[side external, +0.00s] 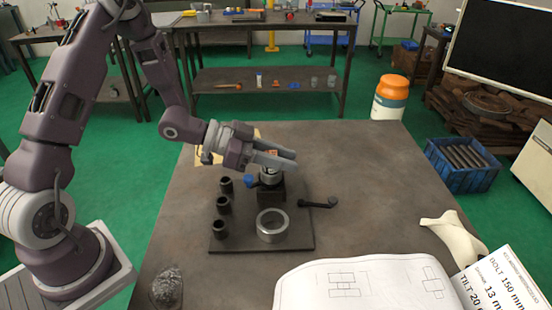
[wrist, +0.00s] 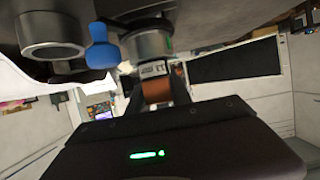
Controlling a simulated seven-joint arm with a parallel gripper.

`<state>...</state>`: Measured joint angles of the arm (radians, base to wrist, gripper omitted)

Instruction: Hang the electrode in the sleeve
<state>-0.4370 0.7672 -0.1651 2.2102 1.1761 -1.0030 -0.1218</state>
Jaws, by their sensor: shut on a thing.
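My gripper (side external: 284,158) reaches in from the left over the base plate, its fingers pointing right. In the wrist view my gripper (wrist: 158,92) is shut on the electrode (wrist: 157,90), a copper-coloured block with a marked metal part at its end. A bit of copper also shows by the fingers in the side view. The electrode lines up with the round metal sleeve (wrist: 148,43) of the chuck. The chuck (side external: 270,188) is a dark block with a blue-knobbed lever (side external: 250,181). I cannot tell whether the electrode is inside the sleeve or just above it.
Several black cups (side external: 222,205) stand on the plate (side external: 245,247) at left. A steel ring (side external: 272,226) sits at front, and a black handle (side external: 318,203) sticks out right. A drawing sheet (side external: 350,283), a sign and a pale cloth-like object lie nearer. The right tabletop is free.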

